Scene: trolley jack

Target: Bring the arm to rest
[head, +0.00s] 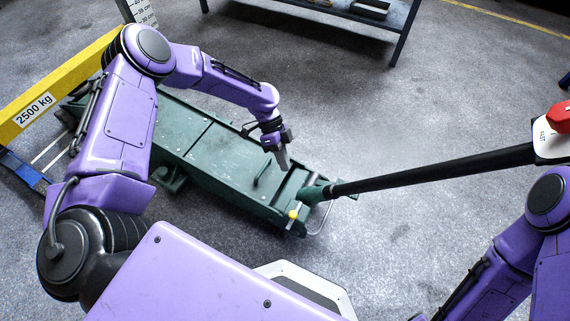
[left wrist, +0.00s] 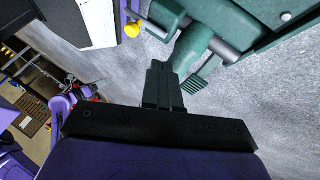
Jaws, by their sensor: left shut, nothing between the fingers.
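My left arm, purple, reaches in from the left in the head view. Its gripper (head: 282,160) is shut and empty above the rear part of the green trolley jack (head: 205,140). In the left wrist view the shut fingers (left wrist: 162,75) point toward the jack's green handle socket (left wrist: 190,45), and I cannot tell whether they touch anything. The black jack handle (head: 440,170) slants from the socket up to the right. A yellow knob (head: 293,214) sits at the jack's rear end; it also shows in the left wrist view (left wrist: 132,30). My right gripper is out of view; only its purple arm shows.
A yellow beam marked 2500 kg (head: 60,85) with a blue foot (head: 22,170) stands at the left. A grey shelf or bench (head: 330,12) stands at the back. A red knob on a white plate (head: 548,150) is at the handle's far end. The grey floor between is clear.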

